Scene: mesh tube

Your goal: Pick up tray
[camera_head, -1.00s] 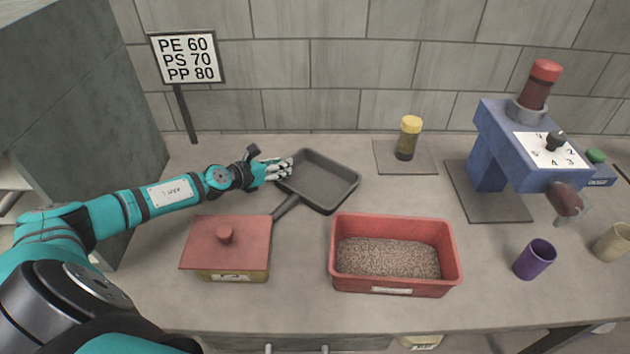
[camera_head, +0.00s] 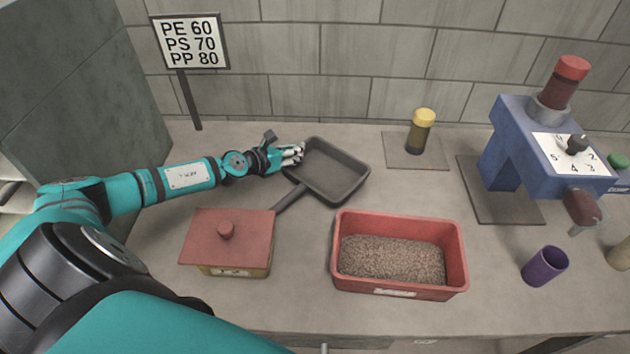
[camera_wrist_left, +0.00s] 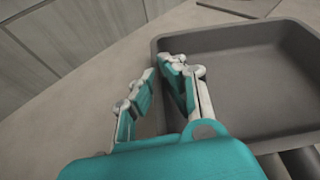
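The tray is a dark grey, shallow, square pan (camera_head: 335,172) with a handle toward the lower left. It lies on the table near the back wall. My left gripper (camera_head: 298,153) is at the tray's left rim. In the left wrist view, the fingers (camera_wrist_left: 160,72) point at the left wall of the tray (camera_wrist_left: 235,85), with one finger on the outer side and one by the inner side. A gap shows between the fingers, and firm contact with the rim cannot be made out. My right gripper is not in view.
A red-lidded box (camera_head: 228,240) stands in front of the handle, and a red bin of pellets (camera_head: 400,288) stands to its right. A yellow-capped jar (camera_head: 421,130), a blue machine (camera_head: 530,150) and a purple cup (camera_head: 545,266) are farther right. A sign (camera_head: 190,42) stands behind.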

